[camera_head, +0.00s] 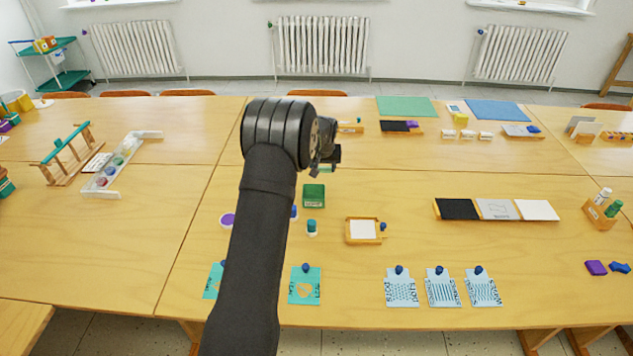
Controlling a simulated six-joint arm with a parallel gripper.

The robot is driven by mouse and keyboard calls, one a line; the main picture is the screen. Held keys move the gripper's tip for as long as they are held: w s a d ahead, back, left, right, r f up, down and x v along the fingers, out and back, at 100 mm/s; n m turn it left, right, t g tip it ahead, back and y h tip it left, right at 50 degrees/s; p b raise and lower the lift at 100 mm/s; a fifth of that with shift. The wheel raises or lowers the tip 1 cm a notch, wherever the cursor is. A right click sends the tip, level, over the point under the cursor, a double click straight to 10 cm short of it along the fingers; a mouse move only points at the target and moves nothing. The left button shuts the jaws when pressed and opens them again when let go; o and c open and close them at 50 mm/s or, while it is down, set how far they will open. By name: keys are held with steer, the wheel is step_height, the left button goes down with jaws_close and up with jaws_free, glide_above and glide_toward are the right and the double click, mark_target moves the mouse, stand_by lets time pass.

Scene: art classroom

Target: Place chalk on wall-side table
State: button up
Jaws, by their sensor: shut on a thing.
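My gripper (330,153) is at the end of my dark arm, over the middle of the tables near the seam between the near and far tops. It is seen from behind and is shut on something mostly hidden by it. A small green patch shows just below the jaws; I cannot tell whether it is held or lies on the table. I cannot make out any chalk for certain. The wall-side table (400,154) is the far wooden top, in front of the radiators. Small white pieces (466,135) lie on it, too small to identify.
The far top also bears a green mat (405,106), a blue mat (498,110) and a dark tray (401,127). A green box (314,195) and a framed white card (362,230) are on the near top.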

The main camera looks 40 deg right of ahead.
steer(key=w+f, duration=0.1)
steer(key=w, duration=0.2)
steer(key=w+a+f, duration=0.1)
steer(key=w+f, duration=0.1)
steer(key=w+a+f, duration=0.1)
steer(key=w+f, duration=0.1)
steer(key=w, duration=0.1)
steer(key=shift+w+f, duration=0.15)
steer(key=shift+w, duration=0.15)
steer(key=shift+f, duration=2)
steer(key=shift+f, duration=0.1)
steer(key=o, duration=0.9)
steer(key=shift+o, duration=0.2)
steer(key=v, duration=1.2)
steer(key=shift+d, duration=0.1)
steer(key=x, duration=1.2)
